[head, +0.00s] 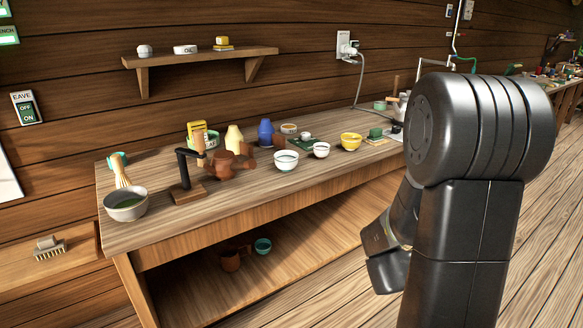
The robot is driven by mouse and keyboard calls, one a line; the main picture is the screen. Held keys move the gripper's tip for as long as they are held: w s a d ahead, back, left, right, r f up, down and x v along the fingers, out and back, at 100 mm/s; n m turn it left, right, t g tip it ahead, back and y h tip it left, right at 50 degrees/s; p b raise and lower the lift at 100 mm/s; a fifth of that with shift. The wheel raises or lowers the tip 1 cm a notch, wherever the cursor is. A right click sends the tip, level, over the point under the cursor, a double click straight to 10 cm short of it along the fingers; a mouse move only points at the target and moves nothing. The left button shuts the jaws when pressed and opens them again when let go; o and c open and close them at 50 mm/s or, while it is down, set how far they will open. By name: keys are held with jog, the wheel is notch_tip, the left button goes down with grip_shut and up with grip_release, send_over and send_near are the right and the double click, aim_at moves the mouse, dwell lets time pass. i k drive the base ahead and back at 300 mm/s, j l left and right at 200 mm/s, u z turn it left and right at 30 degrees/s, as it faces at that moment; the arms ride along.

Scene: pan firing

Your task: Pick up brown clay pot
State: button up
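A brown clay pot (222,164) with a rounded body stands on the wooden workbench, right of a small dark stand. Another brown piece (246,153) is close by it at its right, and I cannot tell if they touch. A second brown pot (230,261) sits on the bench's lower shelf beside a teal cup (263,245). My gripper (385,272) seems to be the dark end below my arm at the right, in front of the bench and well away from the pots. Its fingers cannot be made out.
The dark stand (186,181), a bowl with green contents (126,204) and a whisk (121,174) are at the left of the bench. White bowls (286,160) and a yellow bowl (350,141) stand right of the pot. A wall shelf (200,58) hangs above. The front bench strip is clear.

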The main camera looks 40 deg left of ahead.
aim_at(225, 165)
jog(key=j+u, duration=0.1)
jog(key=u, duration=0.8)
jog(key=i+u, duration=0.1)
jog(key=u, duration=0.3)
jog(key=j+u, duration=0.1)
jog(key=u, duration=0.35)
jog(key=i+j+u, duration=0.15)
jog(key=i, duration=0.5)
